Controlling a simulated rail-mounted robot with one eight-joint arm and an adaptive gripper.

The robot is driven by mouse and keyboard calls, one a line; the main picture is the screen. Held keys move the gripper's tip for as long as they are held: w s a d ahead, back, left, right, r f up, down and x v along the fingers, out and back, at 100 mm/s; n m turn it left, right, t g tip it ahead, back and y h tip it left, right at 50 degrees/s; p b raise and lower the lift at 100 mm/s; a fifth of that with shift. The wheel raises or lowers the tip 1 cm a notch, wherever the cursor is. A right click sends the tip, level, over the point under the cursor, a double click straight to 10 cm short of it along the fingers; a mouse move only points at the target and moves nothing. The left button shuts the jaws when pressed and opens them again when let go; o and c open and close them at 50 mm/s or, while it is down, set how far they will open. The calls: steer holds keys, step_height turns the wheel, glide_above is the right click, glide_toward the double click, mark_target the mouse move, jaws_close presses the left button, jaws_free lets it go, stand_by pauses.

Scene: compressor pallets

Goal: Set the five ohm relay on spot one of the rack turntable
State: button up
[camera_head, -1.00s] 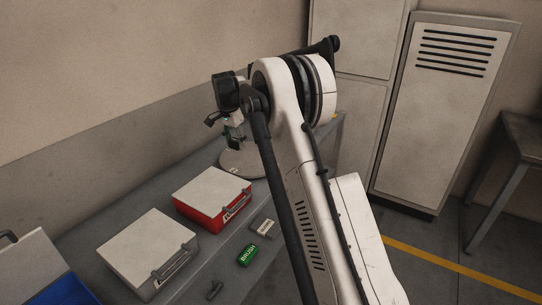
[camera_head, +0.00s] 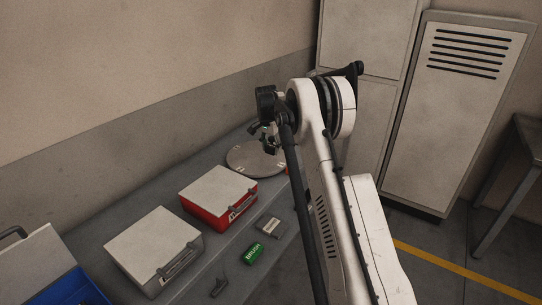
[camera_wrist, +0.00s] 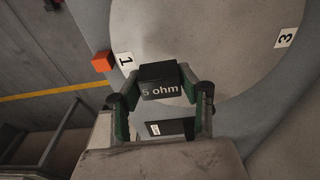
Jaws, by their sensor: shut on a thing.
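The five ohm relay (camera_wrist: 160,87), a dark block marked "5 ohm" in white, is between the green-padded fingers of my gripper (camera_wrist: 162,98) in the wrist view. My gripper is shut on it. The rack turntable (camera_head: 250,158) is a round light-grey disc at the bench's far end, partly hidden by my arm in the head view; it also fills the upper wrist view (camera_wrist: 220,50). A label "1" (camera_wrist: 126,60) lies left of the relay, near the disc's rim, and a label "3" (camera_wrist: 286,38) lies at the right. In the head view my gripper (camera_head: 268,140) is over the turntable's right part.
A small orange block (camera_wrist: 103,61) sits just outside the disc beside label 1. On the bench (camera_head: 92,225) are a red case (camera_head: 207,217), a grey case (camera_head: 150,280), a green "BRUSH" box (camera_head: 254,253), a grey box (camera_head: 269,226) and a blue bin (camera_head: 80,290).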

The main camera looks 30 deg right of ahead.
mark_target(271, 161)
steer(key=shift+f, duration=1.85)
steer(key=shift+f, duration=0.2)
steer(key=o, duration=1.1)
steer(key=shift+r, duration=0.1)
